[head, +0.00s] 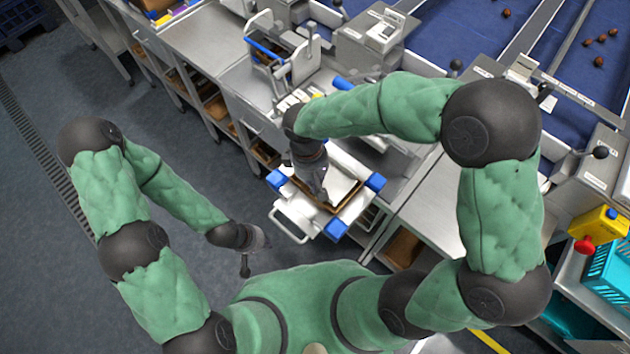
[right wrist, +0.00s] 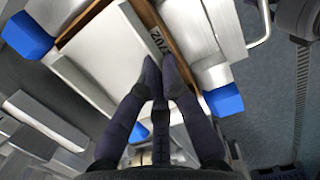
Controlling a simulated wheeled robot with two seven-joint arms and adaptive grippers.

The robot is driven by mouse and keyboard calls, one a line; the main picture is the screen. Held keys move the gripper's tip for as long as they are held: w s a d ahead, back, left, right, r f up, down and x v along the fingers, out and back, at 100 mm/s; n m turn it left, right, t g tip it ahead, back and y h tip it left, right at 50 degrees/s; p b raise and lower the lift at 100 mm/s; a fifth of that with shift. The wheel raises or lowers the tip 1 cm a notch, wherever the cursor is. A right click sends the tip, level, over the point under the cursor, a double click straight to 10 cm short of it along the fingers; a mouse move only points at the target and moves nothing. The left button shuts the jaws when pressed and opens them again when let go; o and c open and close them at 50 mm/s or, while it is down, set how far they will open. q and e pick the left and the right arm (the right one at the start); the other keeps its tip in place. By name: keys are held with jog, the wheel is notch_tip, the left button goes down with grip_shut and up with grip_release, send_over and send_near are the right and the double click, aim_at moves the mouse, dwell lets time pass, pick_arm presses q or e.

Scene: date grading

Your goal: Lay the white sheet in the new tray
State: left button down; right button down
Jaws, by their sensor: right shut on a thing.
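The brown tray (head: 325,206) sits in a white holder with blue corners at the middle of the head view. Its brown rim (right wrist: 182,48) shows along two sides in the right wrist view. The white sheet (head: 343,186) is within the tray's outline; it also shows in the right wrist view (right wrist: 102,58). My right gripper (head: 321,196) points down over the tray, its fingertips (right wrist: 163,66) shut on the sheet near one tray side. I cannot tell whether the sheet touches the tray floor. My left gripper (head: 245,266) hangs empty over the floor, away from the tray.
The holder has blue corner blocks (head: 336,229) and a white handle loop (head: 290,226). A metal weighing unit (head: 367,40) and a stand with a blue bar (head: 268,52) are behind. Blue belts with scattered dates lie upper right. A turquoise crate (head: 608,270) is at right.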

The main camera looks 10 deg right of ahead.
jog(key=shift+f+b, duration=0.65)
jog(key=shift+f, duration=0.35)
dwell(0.7)
jog(key=c, duration=1.3)
grip_release()
jog(key=shift+c, duration=0.2)
jog(key=o, duration=0.3)
jog(key=shift+r, duration=0.1)
notch_tip(320, 180, up, 12)
jog(key=p, duration=0.9)
jog(key=shift+p, duration=0.3)
